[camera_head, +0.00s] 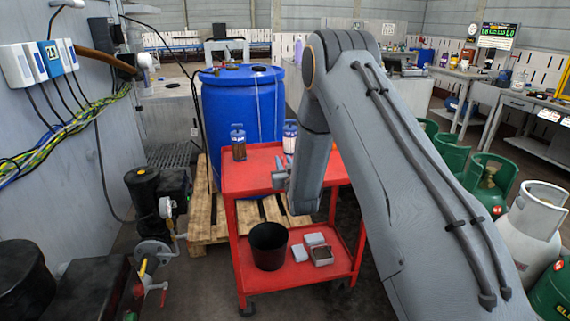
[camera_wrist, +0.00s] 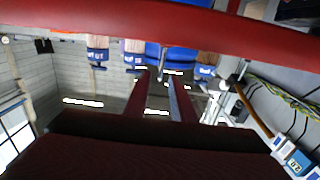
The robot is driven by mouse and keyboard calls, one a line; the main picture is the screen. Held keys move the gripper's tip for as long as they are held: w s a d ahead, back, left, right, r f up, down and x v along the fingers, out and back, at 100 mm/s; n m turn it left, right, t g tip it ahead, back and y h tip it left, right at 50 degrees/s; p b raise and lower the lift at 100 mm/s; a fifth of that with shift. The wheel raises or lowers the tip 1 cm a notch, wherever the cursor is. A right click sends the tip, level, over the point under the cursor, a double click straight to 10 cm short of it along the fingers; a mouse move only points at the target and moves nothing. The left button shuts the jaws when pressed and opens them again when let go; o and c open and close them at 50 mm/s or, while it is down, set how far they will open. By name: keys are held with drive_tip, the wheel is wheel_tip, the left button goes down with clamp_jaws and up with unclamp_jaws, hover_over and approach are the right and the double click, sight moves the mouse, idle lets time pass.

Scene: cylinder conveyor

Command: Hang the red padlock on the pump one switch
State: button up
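My gripper (camera_head: 283,174) is at the front of the red cart's top. In the wrist view its two fingers (camera_wrist: 160,98) stand apart with a gap and nothing visibly held between them. I cannot make out a red padlock in either view. Several switch boxes are on the left wall: white ones (camera_head: 16,66) and a blue one (camera_head: 53,59). Their labels are too small to tell which is pump one. The blue box also shows in the wrist view (camera_wrist: 298,160), which is upside down.
A blue barrel (camera_head: 240,105) stands behind. Pump equipment (camera_head: 158,195) stands left. Gas cylinders (camera_head: 490,180) stand right.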

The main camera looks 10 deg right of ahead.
drive_tip(key=shift+r, duration=0.2)
drive_tip(key=s+r+g+b, duration=0.1)
drive_tip(key=s+g, duration=1.6)
drive_tip(key=s, duration=3.1)
drive_tip(key=shift+s+d+r+g, duration=0.25)
drive_tip(key=shift+r+g, duration=0.15)
drive_tip(key=shift+r, duration=0.25)
drive_tip(key=shift+a, duration=0.1)
